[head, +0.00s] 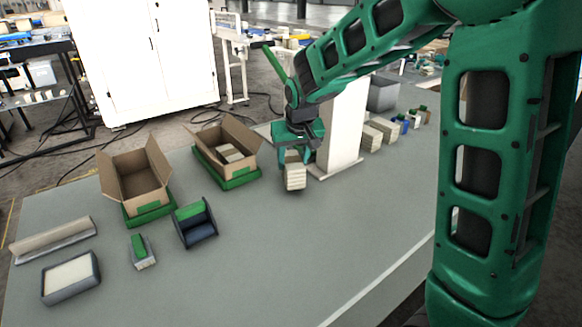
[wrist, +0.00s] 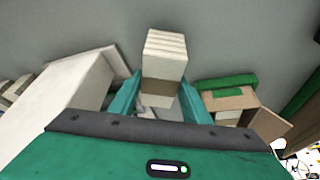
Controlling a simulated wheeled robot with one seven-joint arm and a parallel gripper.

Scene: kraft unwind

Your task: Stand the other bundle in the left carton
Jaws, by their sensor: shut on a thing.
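My gripper (head: 294,157) is shut on a pale, layered bundle (head: 295,179) with a brown band. The bundle hangs upright below the fingers, over the table in front of the white post. In the wrist view the bundle (wrist: 166,52) sits between the two teal fingers. The left carton (head: 138,194) is open, stands on a green base, and shows no bundle inside. It is well to the left of my gripper. The right carton (head: 222,169), also open on a green base, holds a pale bundle (head: 230,154). Part of the right carton (wrist: 230,99) shows in the wrist view.
The white post (head: 342,125) stands right behind my gripper. A dark blue holder (head: 196,228), a small green-topped item (head: 140,252), a grey tray (head: 70,279) and a long channel (head: 52,240) lie front left. More bundles (head: 380,130) are right of the post. The middle front table is clear.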

